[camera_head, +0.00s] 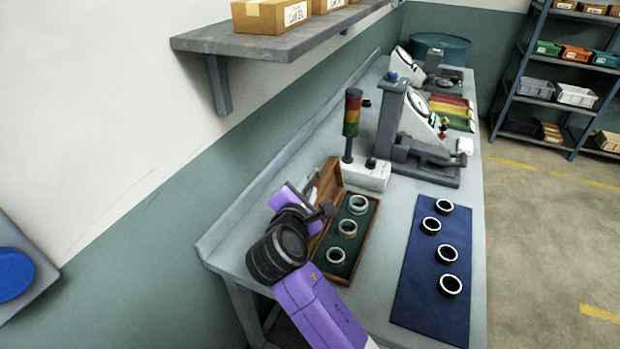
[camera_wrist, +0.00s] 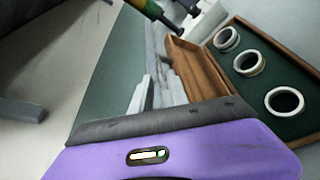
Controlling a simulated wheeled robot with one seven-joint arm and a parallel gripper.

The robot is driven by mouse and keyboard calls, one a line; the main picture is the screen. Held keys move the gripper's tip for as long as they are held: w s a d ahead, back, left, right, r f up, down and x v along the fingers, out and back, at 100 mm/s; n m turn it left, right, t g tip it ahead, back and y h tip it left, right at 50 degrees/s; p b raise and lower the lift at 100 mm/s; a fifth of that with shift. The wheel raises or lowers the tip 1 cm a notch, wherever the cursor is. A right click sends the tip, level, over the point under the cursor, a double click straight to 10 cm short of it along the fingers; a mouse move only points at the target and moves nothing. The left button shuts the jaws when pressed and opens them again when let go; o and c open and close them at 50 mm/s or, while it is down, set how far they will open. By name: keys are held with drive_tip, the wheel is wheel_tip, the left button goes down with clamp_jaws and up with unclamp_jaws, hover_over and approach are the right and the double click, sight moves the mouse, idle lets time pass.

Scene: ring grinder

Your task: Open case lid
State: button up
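The wooden case (camera_head: 372,232) stands on the bench with a green lining and three metal rings inside. Its lid (camera_head: 328,186) is raised along the case's left side, partly hidden behind my arm. In the wrist view the lid (camera_wrist: 196,72) stands up beside the green-lined case (camera_wrist: 283,52). My gripper (camera_head: 325,210) is at the left edge of the case, close to the lid. I cannot tell whether it touches the lid. Its fingers are too small and hidden to show whether they are open or shut.
A blue mat (camera_head: 418,270) with several dark-edged rings lies right of the case. A signal tower (camera_head: 351,125) on a white base stands just behind the case, with a gauge stand (camera_head: 390,130) beyond. A wall shelf (camera_head: 285,42) hangs above on the left.

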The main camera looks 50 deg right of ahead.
sight(309, 179)
drive_tip(key=shift+p+x, duration=0.4)
drive_tip(key=shift+x, duration=2.8)
clamp_jaws()
drive_tip(key=shift+w+a, duration=0.1)
